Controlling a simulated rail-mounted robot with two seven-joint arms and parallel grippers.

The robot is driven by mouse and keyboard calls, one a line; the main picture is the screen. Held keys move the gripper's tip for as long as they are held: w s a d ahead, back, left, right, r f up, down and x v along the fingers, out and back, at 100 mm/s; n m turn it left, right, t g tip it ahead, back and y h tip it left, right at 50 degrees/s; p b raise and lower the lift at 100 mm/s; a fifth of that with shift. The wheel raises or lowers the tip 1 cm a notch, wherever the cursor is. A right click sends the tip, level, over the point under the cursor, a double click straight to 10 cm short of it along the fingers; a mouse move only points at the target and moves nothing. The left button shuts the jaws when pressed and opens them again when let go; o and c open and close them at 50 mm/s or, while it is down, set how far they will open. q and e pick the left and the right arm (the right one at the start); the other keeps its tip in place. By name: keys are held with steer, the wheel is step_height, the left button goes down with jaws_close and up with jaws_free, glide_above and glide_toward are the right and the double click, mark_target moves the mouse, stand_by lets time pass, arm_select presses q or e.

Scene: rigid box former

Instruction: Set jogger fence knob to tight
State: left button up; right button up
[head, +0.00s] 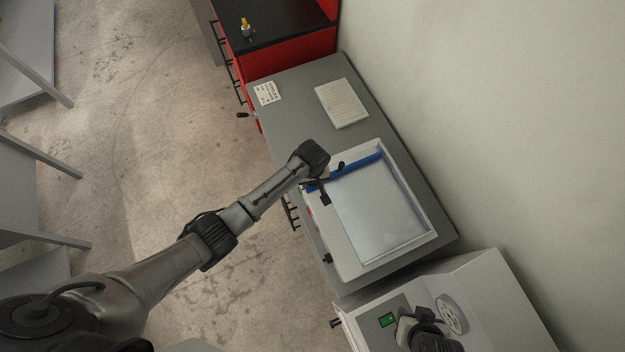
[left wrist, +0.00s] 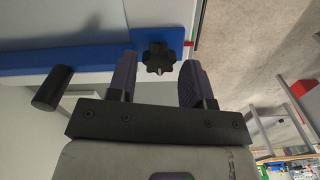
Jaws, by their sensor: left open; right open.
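The jogger fence is a blue bar (head: 362,168) across the far end of the white tray machine; it also shows in the left wrist view (left wrist: 85,57). The fence knob (left wrist: 159,58) is black and star-shaped, mounted on the blue bar near its end. My left gripper (left wrist: 158,68) is open, with one finger on each side of the knob; contact cannot be told. In the head view my left gripper (head: 318,188) is at the fence's left end, and the knob is hidden there. My right gripper (head: 425,325) is open over the white unit at the bottom, partly cut off.
A black cylindrical handle (left wrist: 53,88) stands close to the left finger. The machine's tray (head: 385,212) is empty. A white ribbed pad (head: 342,103) and a printed card (head: 267,93) lie on the grey table (head: 305,120). The white unit (head: 490,285) has a green display.

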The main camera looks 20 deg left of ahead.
arm_select(q)
steer(key=shift+f, duration=0.7)
steer(key=shift+c, duration=0.4)
steer(key=c, duration=0.6)
steer(key=shift+o, duration=0.2)
